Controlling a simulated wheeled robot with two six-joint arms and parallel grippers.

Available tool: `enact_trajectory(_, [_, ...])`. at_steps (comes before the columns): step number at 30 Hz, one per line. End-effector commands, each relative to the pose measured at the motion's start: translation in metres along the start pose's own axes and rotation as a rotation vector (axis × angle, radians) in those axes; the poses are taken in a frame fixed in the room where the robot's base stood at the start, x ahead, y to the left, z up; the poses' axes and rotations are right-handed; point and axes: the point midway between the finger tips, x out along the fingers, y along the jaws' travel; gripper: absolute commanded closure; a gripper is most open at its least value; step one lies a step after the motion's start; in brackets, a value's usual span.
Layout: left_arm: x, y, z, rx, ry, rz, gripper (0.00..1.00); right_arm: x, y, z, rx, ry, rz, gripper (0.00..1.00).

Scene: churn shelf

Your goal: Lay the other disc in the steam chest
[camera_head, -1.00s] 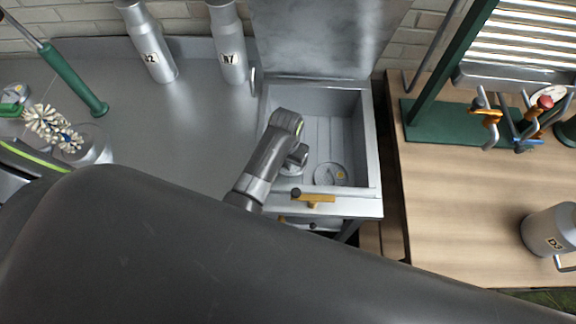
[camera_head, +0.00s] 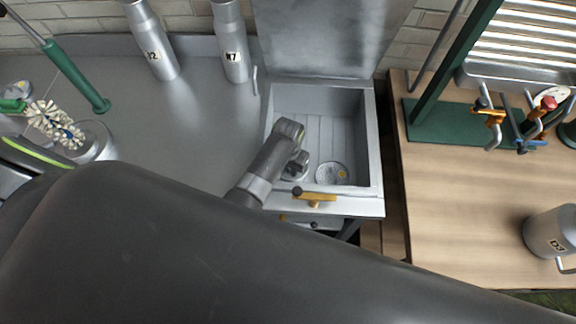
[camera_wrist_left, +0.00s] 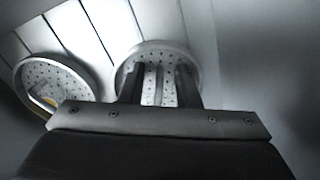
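The steam chest (camera_head: 370,135) is the open grey metal box with its lid raised at the back. One perforated disc (camera_head: 332,173), with a yellow mark, lies on its slatted floor; it also shows at left in the left wrist view (camera_wrist_left: 55,80). A second perforated disc (camera_head: 296,172) is beside it, under my left gripper (camera_head: 300,164); its rim shows in the wrist view (camera_wrist_left: 158,50). The left gripper's fingers (camera_wrist_left: 160,92) stand apart over this disc, with its surface visible between them. Whether they touch it is unclear. My right gripper is not in view.
An orange-handled latch (camera_head: 315,198) is on the chest's front. Milk churns K2 (camera_head: 152,45) and N7 (camera_head: 231,45) stand on the steel counter. At left are a brush (camera_head: 55,122) and a green-handled tool (camera_head: 75,78). A wooden bench (camera_head: 450,200) with a metal jug (camera_head: 548,232) is at right.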

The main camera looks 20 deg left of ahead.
Motion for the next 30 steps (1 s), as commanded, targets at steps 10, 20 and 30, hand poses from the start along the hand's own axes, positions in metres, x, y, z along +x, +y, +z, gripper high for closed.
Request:
enact_trajectory(10, [-0.007, 0.0, -0.001, 0.0, 0.002, 0.0, 0.71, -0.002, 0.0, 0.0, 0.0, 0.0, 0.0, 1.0])
enact_trajectory(20, [-0.06, 0.001, -0.001, 0.0, 0.005, 0.001, 0.71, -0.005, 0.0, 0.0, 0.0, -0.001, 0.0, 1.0])
enact_trajectory(30, [-0.113, 0.0, -0.001, 0.001, 0.003, 0.0, 0.71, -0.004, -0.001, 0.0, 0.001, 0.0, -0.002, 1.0])
